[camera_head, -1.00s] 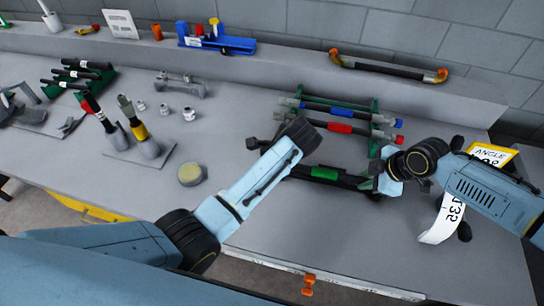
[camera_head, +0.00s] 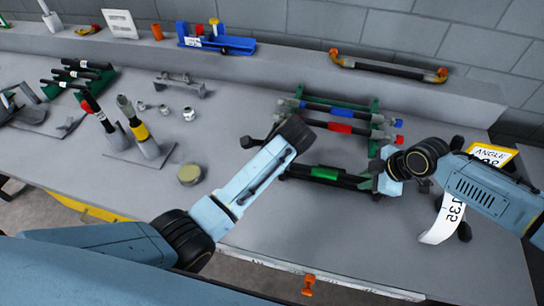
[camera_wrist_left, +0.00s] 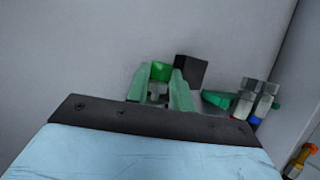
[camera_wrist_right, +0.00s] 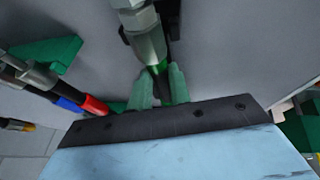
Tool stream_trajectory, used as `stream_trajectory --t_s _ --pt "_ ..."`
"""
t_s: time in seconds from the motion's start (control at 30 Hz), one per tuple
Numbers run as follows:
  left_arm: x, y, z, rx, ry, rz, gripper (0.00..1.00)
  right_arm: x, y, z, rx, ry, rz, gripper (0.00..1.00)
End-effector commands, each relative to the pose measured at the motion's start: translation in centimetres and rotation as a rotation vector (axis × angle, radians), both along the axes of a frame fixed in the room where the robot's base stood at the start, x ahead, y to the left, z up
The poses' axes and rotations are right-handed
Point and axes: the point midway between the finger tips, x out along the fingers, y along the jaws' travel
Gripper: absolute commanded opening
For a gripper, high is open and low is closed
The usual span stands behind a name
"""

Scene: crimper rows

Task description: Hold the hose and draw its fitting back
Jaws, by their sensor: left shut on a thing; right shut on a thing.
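A dark hose with a bright green band (camera_head: 325,173) lies at the front of the bench, below the rack of hoses. My left gripper (camera_wrist_left: 166,88) is shut on the hose; the bright green band (camera_wrist_left: 162,70) shows at its fingers, with a dark block just behind. In the head view my left wrist hides these fingers. My right gripper (camera_head: 373,182) is at the hose's right end. In the right wrist view its fingers (camera_wrist_right: 158,88) are shut on a grey-green fitting (camera_wrist_right: 149,45). Their exact contact is partly hidden.
A green rack (camera_head: 373,108) holds hoses with blue and red bands just behind. A yellow ANGLE sign (camera_head: 490,155) and a white paper strip (camera_head: 442,222) are at the right. Upright tools (camera_head: 140,130) and a round tin (camera_head: 190,174) stand left. The front middle bench is clear.

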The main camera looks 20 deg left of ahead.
Motion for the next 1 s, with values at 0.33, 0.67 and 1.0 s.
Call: stream_trajectory --t_s 0.33,0.67,1.0 --pt "-0.03 1.35 -0.06 0.010 0.002 0.006 0.03 0.06 -0.34 -0.04 -0.005 0.001 -0.003 0.00" --pt "-0.05 1.32 -0.06 0.006 0.002 0.003 0.48 0.06 -0.34 -0.06 -0.006 0.001 -0.003 0.00" --pt "-0.23 0.78 0.78 0.003 0.000 0.001 0.48 0.04 -0.29 -0.07 -0.006 0.000 -0.002 0.00"
